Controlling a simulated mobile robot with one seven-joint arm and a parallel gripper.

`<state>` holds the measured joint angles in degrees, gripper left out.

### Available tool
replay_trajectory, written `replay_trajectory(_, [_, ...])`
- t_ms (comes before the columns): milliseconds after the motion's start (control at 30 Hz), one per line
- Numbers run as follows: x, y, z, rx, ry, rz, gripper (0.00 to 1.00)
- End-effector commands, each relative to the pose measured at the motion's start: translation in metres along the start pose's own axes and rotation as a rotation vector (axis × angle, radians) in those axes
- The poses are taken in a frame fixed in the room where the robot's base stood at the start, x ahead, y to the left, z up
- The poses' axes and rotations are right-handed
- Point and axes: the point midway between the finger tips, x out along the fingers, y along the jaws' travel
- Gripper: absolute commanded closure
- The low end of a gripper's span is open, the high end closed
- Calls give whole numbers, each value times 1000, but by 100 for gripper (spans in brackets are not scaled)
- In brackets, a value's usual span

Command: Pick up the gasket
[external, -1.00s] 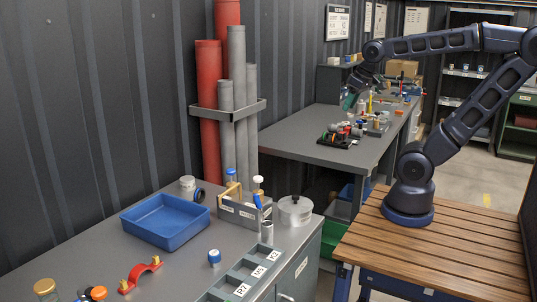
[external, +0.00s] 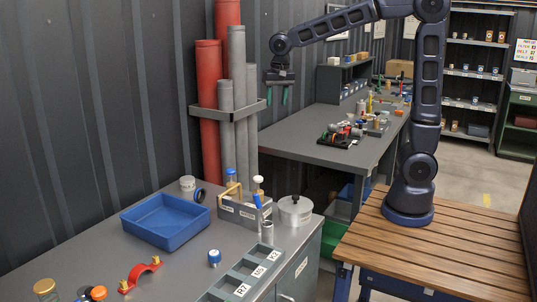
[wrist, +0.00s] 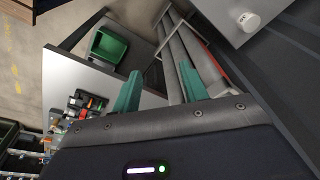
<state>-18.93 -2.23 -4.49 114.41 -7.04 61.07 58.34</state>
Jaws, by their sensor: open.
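My gripper (external: 277,94) is raised in the air in front of the grey pipes, with its two green fingers pointing down, apart and empty. The fingers also show in the wrist view (wrist: 160,80), with nothing between them. A small dark ring (external: 199,195), which may be the gasket, is at the back of the near grey bench (external: 185,268), by the blue tray (external: 166,222). It is too small to tell for sure. My gripper is well above and away from it. I cannot make out a gasket in the wrist view.
Red pipes (external: 208,120) and grey pipes (external: 237,110) stand in a rack by the wall. The near bench also holds a grey caddy (external: 243,213), a lidded metal pot (external: 295,210) and a red bracket (external: 140,274). A second bench (external: 300,140) carries small parts.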

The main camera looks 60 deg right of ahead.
Motion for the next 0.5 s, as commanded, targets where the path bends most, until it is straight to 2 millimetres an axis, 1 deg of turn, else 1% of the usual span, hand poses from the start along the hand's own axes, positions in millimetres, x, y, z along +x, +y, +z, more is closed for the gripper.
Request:
replay_trajectory(33, [8, -16, -2, 24, -2, 15, 56])
replay_trajectory(233, [36, -74, -7, 146, 4, 66, 56])
replay_trajectory(367, [58, -112, -7, 224, 16, 100, 56])
replay_trajectory(500, [84, -152, -2, 308, 37, 135, 56])
